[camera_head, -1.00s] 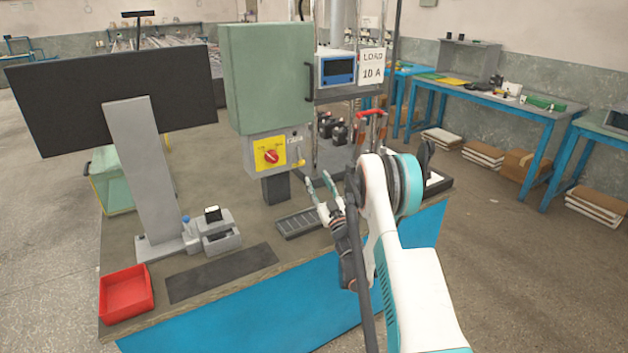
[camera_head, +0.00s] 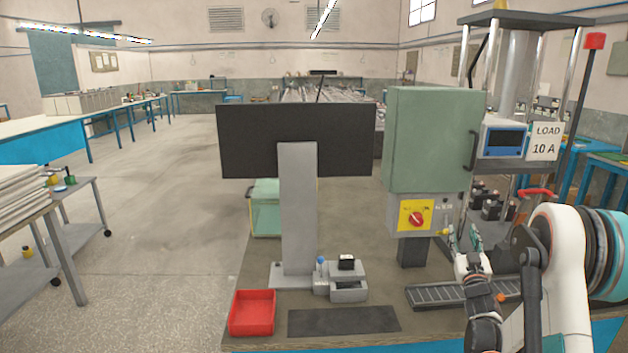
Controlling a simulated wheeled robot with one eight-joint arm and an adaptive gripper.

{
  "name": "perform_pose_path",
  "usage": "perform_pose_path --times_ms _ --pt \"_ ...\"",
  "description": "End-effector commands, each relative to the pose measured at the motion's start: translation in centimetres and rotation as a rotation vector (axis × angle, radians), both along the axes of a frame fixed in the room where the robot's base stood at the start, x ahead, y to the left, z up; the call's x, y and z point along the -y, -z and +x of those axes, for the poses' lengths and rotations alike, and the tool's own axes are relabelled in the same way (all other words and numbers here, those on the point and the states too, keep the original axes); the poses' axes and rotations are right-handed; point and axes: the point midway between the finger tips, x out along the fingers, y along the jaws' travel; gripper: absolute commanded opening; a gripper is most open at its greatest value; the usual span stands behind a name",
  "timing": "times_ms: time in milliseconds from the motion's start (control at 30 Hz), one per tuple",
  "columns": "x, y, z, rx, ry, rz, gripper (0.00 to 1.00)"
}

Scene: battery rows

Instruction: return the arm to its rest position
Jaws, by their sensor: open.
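My arm (camera_head: 562,275) comes in from the lower right, bent, white with teal and black joints. My gripper (camera_head: 464,238) is at its far end, fingers apart and pointing up and away from me, with nothing seen between them. It stands in front of the test machine, just right of the green cabinet's post and over the far side of the dark ribbed tray (camera_head: 436,296). My arm hides the tray's right part.
The bench (camera_head: 268,262) carries a red bin (camera_head: 252,313), a dark mat (camera_head: 343,320), a monitor (camera_head: 296,140) on a grey stand, and a small grey fixture (camera_head: 348,284). The green cabinet (camera_head: 432,140) and test machine (camera_head: 504,140) rise close to my gripper. Open floor lies left.

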Motion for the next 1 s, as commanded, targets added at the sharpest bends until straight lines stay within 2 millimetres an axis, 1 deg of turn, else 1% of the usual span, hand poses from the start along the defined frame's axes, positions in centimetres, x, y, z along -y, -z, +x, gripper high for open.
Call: perform_pose_path --times_ms 33,200,367,467,600,767,967,1000 --pt "-0.6 -1.6 -0.1 -0.025 0.009 0.016 0.42" --pt "-2.3 -5.3 -0.9 -0.121 0.047 0.074 0.42" --pt "-4.3 -8.0 -2.7 -0.221 0.074 0.126 0.42" --pt "-5.7 -9.3 -4.3 -0.288 0.085 0.155 0.42" --pt "-8.0 -10.6 -7.1 -0.385 0.092 0.195 0.42" --pt "-10.8 -11.4 -11.1 -0.501 0.092 0.233 0.42" --pt "-14.5 -11.3 -17.0 -0.655 0.077 0.276 0.42" --pt "-15.3 -11.2 -18.3 -0.687 0.072 0.282 0.42"
